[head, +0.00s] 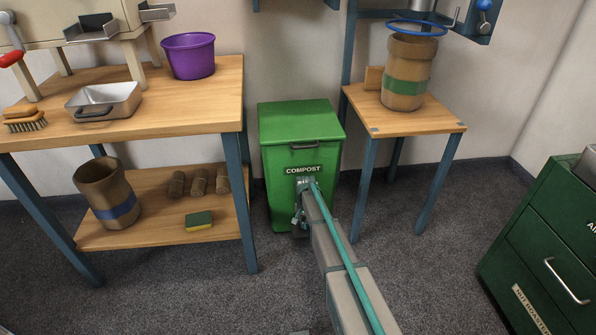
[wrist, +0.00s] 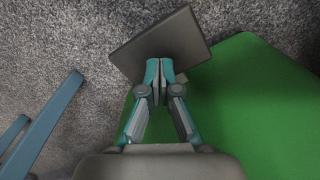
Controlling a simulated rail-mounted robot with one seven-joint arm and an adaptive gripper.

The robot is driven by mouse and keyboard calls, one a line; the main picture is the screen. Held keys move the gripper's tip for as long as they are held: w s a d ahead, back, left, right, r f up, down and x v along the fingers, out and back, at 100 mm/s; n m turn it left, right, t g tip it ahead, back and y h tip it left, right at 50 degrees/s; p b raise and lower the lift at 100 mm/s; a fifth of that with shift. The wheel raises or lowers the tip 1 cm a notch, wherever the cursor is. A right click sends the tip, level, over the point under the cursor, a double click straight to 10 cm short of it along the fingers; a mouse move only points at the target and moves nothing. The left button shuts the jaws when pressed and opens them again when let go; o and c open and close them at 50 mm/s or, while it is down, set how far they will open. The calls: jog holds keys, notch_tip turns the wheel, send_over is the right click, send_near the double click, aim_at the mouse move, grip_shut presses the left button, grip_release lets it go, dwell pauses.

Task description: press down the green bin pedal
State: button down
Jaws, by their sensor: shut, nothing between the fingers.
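The green bin (head: 283,203), labelled COMPOST, stands on the floor between the two benches with its lid (head: 300,121) down. A green part of it (wrist: 255,110) fills the right of the wrist view. Its pedal (wrist: 165,40) is a flat dark grey plate seen beyond my fingertips; in the head view a dark bit at the bin's foot looks like it, mostly hidden. My gripper (wrist: 160,72) is shut and empty, its tips pointing down and overlapping the pedal's near edge. In the head view my gripper (head: 298,217) is in front of the bin. I cannot tell whether it touches the pedal.
A wooden workbench (head: 190,122) stands left of the bin, with a purple bucket (head: 188,56) on top. A small wooden table (head: 405,122) stands right, bearing a brown barrel (head: 405,72). A green drawer cabinet (head: 545,245) is at far right. Grey carpet (head: 215,300) is clear in front.

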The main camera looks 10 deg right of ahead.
aim_at(304, 233)
jog(key=shift+f, duration=0.15)
jog(key=shift+f, duration=3.3)
jog(key=shift+r, duration=0.15)
jog(key=shift+r+p, duration=2.75)
jog(key=shift+r, duration=1.75)
